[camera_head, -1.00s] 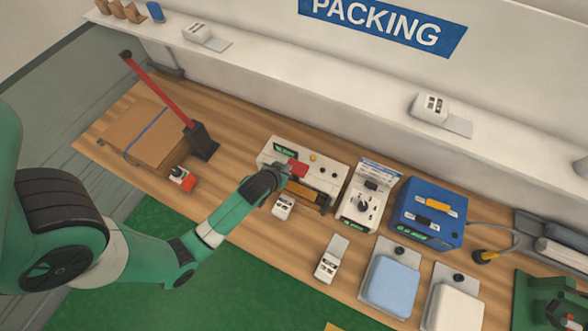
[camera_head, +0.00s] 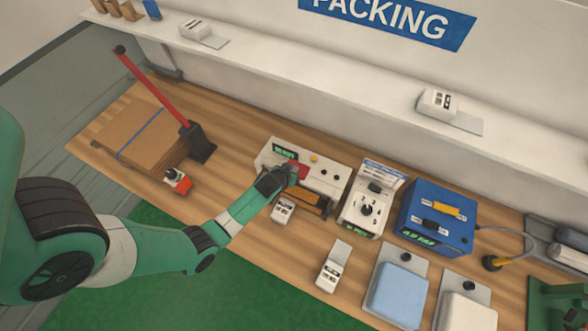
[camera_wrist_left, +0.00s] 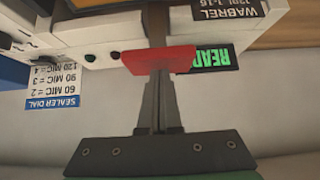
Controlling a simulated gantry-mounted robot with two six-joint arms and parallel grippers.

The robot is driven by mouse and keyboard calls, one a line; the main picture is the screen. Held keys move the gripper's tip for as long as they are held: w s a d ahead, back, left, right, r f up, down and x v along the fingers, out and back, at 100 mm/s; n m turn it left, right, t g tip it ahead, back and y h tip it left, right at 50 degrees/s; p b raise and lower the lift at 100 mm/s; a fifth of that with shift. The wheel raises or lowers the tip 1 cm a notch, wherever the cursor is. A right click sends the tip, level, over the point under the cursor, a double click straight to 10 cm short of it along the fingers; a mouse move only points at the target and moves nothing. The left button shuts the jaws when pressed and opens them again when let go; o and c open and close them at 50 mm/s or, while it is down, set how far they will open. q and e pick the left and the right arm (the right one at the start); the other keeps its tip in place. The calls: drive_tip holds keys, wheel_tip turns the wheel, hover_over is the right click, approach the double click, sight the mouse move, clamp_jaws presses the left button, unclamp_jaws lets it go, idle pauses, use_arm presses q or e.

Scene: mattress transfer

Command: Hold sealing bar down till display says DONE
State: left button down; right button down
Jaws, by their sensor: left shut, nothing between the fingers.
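The bar's red handle (camera_wrist_left: 158,60) is right at the fingertips in the left wrist view. My left gripper (camera_head: 289,171) is shut and empty, its tips at the handle; I cannot tell whether they press on it. In the left wrist view, upside down, the display (camera_wrist_left: 212,57) reads "READ", its end hidden by the handle. My right gripper is not in view.
A white dial unit (camera_head: 367,208) and a blue box (camera_head: 437,215) stand right of the sealer. A small white device (camera_head: 283,210) lies in front of it. A red-handled tool (camera_head: 155,90) and cardboard stack (camera_head: 145,133) are left. The white shelf (camera_head: 320,75) runs behind.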

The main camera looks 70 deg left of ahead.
use_arm(q)
wheel_tip(320, 180, down, 4)
drive_tip(key=b, duration=0.3)
drive_tip(key=shift+r, duration=0.1)
drive_tip(key=shift+s+f, duration=0.15)
drive_tip(key=shift+f, duration=0.05)
idle(1.3)
wheel_tip(320, 180, up, 6)
drive_tip(key=p, duration=0.5)
drive_tip(key=v, duration=0.9)
drive_tip(key=shift+f+p, duration=0.15)
drive_tip(key=shift+p, duration=0.3)
drive_tip(key=shift+d, duration=0.15)
